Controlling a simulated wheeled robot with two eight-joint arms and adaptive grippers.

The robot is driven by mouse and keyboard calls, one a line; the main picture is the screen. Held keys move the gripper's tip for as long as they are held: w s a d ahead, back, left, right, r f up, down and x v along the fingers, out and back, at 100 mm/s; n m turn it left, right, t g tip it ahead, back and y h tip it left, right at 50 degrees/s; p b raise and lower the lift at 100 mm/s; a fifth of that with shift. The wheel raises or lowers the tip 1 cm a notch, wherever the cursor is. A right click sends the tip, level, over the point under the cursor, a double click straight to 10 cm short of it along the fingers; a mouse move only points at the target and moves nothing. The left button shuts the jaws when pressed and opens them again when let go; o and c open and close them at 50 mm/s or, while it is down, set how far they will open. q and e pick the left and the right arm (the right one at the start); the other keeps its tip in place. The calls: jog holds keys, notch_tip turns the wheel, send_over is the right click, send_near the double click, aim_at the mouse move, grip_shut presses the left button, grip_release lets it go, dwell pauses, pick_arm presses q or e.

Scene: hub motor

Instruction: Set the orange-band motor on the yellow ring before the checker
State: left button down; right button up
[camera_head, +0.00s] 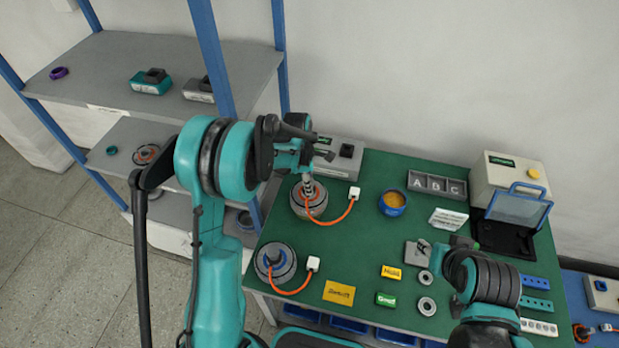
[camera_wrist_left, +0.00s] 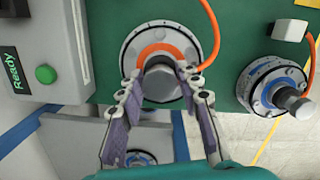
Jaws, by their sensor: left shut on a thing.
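The orange-band motor (camera_head: 309,204) is a grey disc with an upright shaft and an orange cable, at the left back of the green table. It also shows in the left wrist view (camera_wrist_left: 136,50), with an orange band around its hub. My left gripper (camera_head: 308,178) is above it, its fingers (camera_wrist_left: 168,72) shut on its shaft. I cannot tell whether the motor touches the table. The checker, a grey box with a green label (camera_head: 345,156), stands just behind it. I make out no yellow ring; the motor may cover it. My right gripper (camera_head: 428,247) is over the table's right half, its jaws unclear.
A second motor (camera_head: 275,263) with a bluish band stands at the table's front left. A blue bowl (camera_head: 393,203) is right of the held motor. A beige machine (camera_head: 497,175) is at back right. Labels and small rings lie in front. A shelf post (camera_head: 211,60) stands at left.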

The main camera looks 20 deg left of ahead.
pick_arm(q)
jog(key=shift+f, duration=0.1)
jog(key=c, duration=1.5)
grip_release()
jog(key=shift+f, duration=0.15)
jog(key=o, duration=0.5)
jog(key=shift+c, duration=0.2)
jog(key=shift+s, duration=0.1)
jog(key=shift+r, duration=0.2)
